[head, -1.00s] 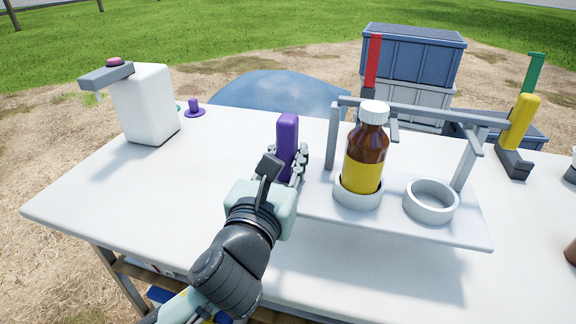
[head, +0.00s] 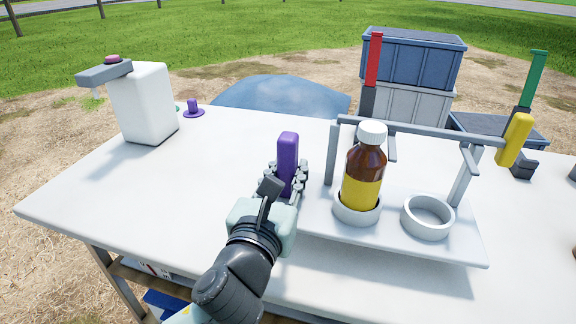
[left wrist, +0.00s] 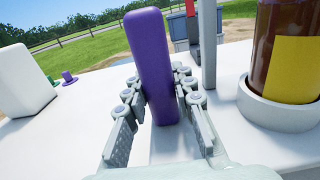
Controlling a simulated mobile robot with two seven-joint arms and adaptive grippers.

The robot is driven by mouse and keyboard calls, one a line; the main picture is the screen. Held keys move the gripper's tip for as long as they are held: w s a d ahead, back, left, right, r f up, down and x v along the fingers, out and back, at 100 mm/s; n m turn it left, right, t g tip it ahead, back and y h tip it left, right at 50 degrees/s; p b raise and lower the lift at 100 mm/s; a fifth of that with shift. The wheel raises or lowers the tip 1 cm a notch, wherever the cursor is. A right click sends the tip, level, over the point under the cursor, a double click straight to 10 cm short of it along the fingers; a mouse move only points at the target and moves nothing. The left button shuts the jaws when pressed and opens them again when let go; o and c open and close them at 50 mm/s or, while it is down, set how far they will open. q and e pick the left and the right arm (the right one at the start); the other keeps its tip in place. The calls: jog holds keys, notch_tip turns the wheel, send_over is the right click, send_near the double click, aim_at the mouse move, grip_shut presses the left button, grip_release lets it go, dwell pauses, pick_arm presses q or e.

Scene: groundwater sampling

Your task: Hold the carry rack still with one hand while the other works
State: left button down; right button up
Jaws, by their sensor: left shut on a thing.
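The carry rack (head: 460,247) is a white tray with a grey frame and bar above it, on the right half of the table in the head view. A brown bottle (head: 364,165) with a yellow label and white cap stands in its left ring. The right ring (head: 428,218) is empty. A purple upright grip (head: 288,150) is at the rack's left end; its join to the rack is hidden. My left gripper (head: 287,178) is shut on this grip, with fingers on both sides of it in the left wrist view (left wrist: 157,100). A yellow grip (head: 513,140) is at the bar's right end.
A white jug (head: 143,105) with a grey top and a small purple piece (head: 193,107) stand at the table's back left. The white table's left part is clear. Red (head: 373,60) and green (head: 534,75) uprights and stacked crates (head: 412,60) are behind the rack.

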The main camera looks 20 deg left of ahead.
aim_at(288, 193)
pick_arm(q)
jog(key=shift+f+b, duration=1)
jog(key=shift+f, duration=1.4)
